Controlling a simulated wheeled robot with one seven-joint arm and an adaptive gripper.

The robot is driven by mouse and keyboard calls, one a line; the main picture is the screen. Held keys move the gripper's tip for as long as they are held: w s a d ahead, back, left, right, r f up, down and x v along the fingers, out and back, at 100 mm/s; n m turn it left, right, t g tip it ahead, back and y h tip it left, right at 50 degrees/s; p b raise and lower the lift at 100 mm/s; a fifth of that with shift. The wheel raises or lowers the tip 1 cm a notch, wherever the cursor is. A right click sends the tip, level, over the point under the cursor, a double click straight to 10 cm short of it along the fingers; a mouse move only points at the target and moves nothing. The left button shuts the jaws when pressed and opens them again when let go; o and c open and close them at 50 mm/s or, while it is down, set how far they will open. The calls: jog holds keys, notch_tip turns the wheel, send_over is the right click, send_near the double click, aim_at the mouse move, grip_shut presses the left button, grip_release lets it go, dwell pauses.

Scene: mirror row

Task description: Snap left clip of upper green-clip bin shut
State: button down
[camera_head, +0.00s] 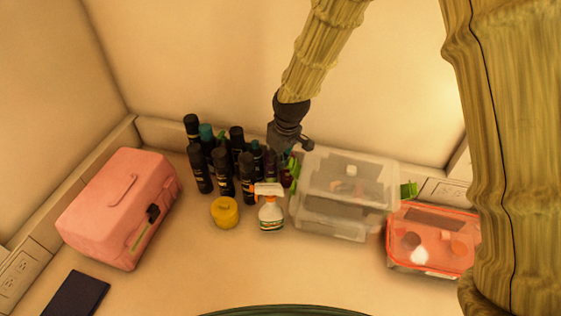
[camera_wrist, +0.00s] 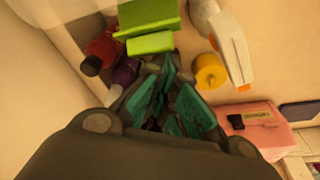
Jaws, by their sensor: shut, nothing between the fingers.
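The upper bin with green clips (camera_head: 345,178) is clear plastic, near the right of the counter. Its left green clip (camera_head: 293,171) is at the left side, partly hidden by my gripper and the bottles. Its right green clip (camera_head: 409,189) sticks outward. In the wrist view a green clip (camera_wrist: 150,43) lies just beyond my fingertips, with a larger green part (camera_wrist: 148,17) above it. My gripper (camera_head: 285,155) is just left of the upper bin, near the left clip. In the wrist view its teal-padded fingers (camera_wrist: 170,90) are shut and empty. I cannot tell whether they touch the clip.
Several dark bottles (camera_head: 221,172) stand left of the bin. A white spray bottle (camera_head: 270,212) and a yellow jar (camera_head: 225,212) stand in front. A pink case (camera_head: 122,208) is at left, a red-rimmed clear bin (camera_head: 430,243) at right. Open counter lies in front.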

aim_at(292, 162)
jog(key=shift+s+d, duration=0.1)
jog(key=shift+d, duration=0.15)
jog(key=shift+s+d+r, duration=0.1)
jog(key=shift+d+r, duration=0.05)
jog(key=shift+d, duration=0.15)
jog(key=shift+s+d+r+p, duration=0.15)
jog(key=shift+d, duration=0.35)
jog(key=shift+s+d+r+p, duration=0.1)
jog(key=shift+s+d+p, duration=0.1)
jog(key=shift+d, duration=0.25)
jog(key=shift+s+d+r+p, duration=0.1)
jog(key=shift+d+r+p, duration=0.05)
jog(key=shift+d, duration=0.35)
jog(key=shift+w+a+r+p, duration=0.1)
jog(key=shift+a+r+p, duration=0.05)
jog(key=shift+r+p, duration=0.65)
jog(key=shift+a+r+p, duration=0.2)
jog(key=shift+r+p, duration=0.35)
jog(key=shift+r, duration=0.6)
jog(key=shift+w+a+r+p, duration=0.1)
jog(key=shift+a+r+p, duration=0.05)
jog(key=shift+r+p, duration=0.65)
jog(key=shift+r, duration=0.1)
